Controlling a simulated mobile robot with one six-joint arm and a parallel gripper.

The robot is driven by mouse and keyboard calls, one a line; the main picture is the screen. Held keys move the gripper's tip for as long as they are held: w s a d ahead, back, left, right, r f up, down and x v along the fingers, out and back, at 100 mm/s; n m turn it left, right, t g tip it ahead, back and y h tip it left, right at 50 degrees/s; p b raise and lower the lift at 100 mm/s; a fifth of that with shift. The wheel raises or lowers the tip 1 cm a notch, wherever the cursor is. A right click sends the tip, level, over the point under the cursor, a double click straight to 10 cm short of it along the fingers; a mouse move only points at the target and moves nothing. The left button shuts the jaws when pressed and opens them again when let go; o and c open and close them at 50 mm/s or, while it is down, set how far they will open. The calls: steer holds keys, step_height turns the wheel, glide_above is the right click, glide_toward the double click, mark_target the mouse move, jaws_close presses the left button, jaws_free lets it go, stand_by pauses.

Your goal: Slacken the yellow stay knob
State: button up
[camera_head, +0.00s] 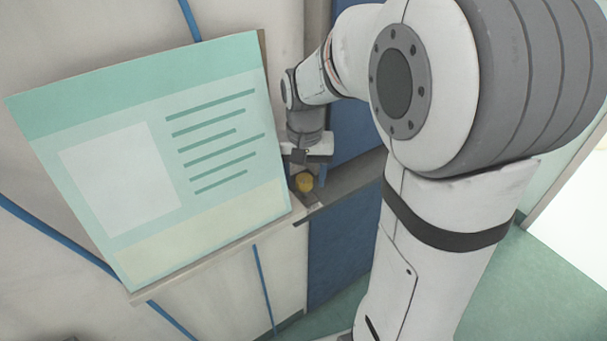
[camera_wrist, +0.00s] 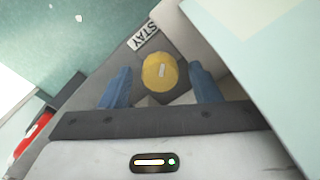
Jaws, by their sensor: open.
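The yellow stay knob (camera_wrist: 154,74) is a round knob with a short pale mark on its face, in the upper middle of the wrist view. A label reading "STAY" (camera_wrist: 144,36) is beside it. My gripper (camera_wrist: 160,82) is open, with one blue finger on each side of the knob and visible gaps between. I cannot tell how deep the fingers reach around it. In the head view the knob (camera_head: 304,182) sits below my gripper (camera_head: 308,168), beside the edge of the panel; part of the gripper is hidden by the panel and the wrist.
A large tilted panel (camera_head: 215,135) with green and cream printing stands close on the left of the knob. A grey ledge (camera_head: 350,185) and blue panel (camera_head: 340,245) are to its right. A red object (camera_wrist: 36,132) shows at the wrist view's lower left.

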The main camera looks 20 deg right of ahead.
mark_target(305, 178)
step_height(305, 178, up, 8)
steer(key=p, duration=0.6)
steer(key=shift+d+r, duration=0.1)
steer(key=shift+d, duration=0.05)
